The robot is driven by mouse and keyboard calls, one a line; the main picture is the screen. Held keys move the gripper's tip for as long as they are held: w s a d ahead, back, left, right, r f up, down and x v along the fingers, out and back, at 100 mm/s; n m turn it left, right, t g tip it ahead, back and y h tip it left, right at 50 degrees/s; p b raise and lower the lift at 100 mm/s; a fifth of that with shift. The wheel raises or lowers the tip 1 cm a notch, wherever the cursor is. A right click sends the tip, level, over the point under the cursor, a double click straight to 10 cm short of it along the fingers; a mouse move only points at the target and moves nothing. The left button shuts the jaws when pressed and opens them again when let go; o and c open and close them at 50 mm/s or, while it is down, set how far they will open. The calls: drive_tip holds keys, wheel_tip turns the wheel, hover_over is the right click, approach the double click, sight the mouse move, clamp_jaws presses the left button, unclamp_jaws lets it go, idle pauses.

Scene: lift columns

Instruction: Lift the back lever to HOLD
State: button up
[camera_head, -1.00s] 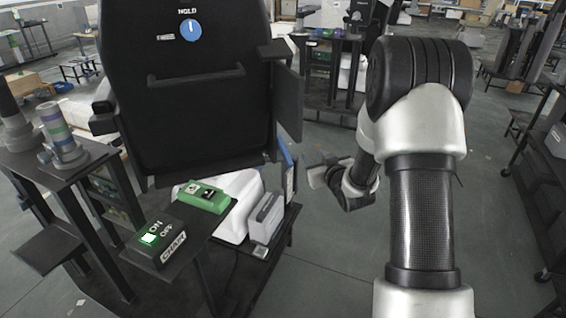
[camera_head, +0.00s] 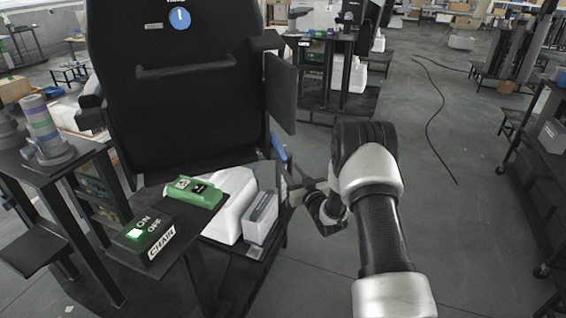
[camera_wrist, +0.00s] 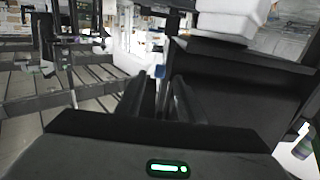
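The black chair back (camera_head: 185,100) stands at the left in the head view, with a round blue dial (camera_head: 180,19) at its top. A blue bar (camera_head: 278,147), which looks like the lever, shows at its lower right edge. In the wrist view a small blue tip (camera_wrist: 159,71) shows just beyond and between my fingertips, apparently apart from them. My gripper (camera_wrist: 160,92) has its two dark fingers apart with nothing held.
A black box marked CHAIR (camera_head: 150,238) with a lit green ON button and a green box (camera_head: 193,191) sit front left. A white bin (camera_head: 232,205) and a grey box (camera_head: 261,216) stand below the chair.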

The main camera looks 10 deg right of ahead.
sight(285, 162)
drive_tip(key=b+x, duration=0.1)
drive_tip(key=x, duration=0.6)
drive_tip(key=shift+w+a, duration=0.1)
drive_tip(key=shift+w, duration=0.2)
clamp_jaws()
